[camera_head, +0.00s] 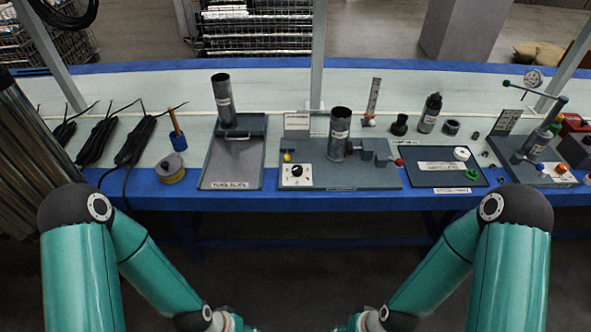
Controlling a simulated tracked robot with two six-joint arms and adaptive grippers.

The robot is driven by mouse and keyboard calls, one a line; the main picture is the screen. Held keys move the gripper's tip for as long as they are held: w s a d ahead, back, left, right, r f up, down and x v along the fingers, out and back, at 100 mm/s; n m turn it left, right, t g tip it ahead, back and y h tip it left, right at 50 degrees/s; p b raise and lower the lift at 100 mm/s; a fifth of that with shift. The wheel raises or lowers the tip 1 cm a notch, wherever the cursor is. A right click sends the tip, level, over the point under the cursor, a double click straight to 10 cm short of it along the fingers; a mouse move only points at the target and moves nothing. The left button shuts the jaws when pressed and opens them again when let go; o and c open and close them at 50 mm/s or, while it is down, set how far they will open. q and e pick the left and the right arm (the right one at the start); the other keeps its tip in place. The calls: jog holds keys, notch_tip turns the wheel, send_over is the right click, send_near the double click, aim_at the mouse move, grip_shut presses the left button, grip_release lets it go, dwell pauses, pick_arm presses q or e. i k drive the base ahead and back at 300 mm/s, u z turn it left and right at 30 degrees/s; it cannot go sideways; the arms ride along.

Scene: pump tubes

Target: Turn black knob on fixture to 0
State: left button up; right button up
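The fixture (365,178) is a grey plate near the middle of the bench, with a dark upright tube and clamp blocks on it. The black knob (297,171) sits on a white dial plate (290,182) at the fixture's front left corner. The dial's marks are too small to read, so I cannot tell the knob's setting. My left and right arms hang down in front of the bench, bent inward at the bottom of the view. Both grippers are out of the frame or too cut off to make out, and nothing of mine touches the fixture.
A tube plate (233,172) with an upright tube lies left of the fixture. A dark tray (443,173) with small rings is right of it, then another fixture (545,172). A yellow tape roll (170,168) and black cables (97,140) lie at left. A blue edge (330,203) runs along the front.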

aim_at(297, 170)
jog(key=z, duration=0.05)
jog(key=i, duration=0.9)
jog(key=u, duration=0.05)
